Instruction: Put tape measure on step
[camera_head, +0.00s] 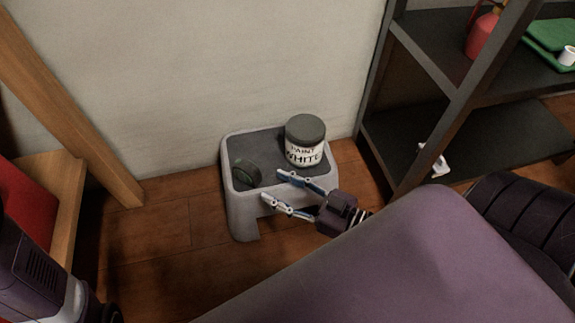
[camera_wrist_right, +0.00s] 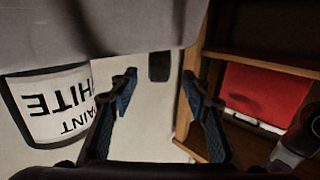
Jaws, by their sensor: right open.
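The tape measure (camera_head: 246,172) is small, dark green and black. It sits on the dark top of the grey step (camera_head: 240,216), near its left front part. My left gripper is not in view.
A white-labelled paint can (camera_head: 304,143) stands at the back right of the step, close to my right gripper. A dark shelf unit (camera_head: 425,125) stands to the right. A wooden frame (camera_head: 75,110) is on the left. Bare wooden floor (camera_head: 170,245) lies left of the step.

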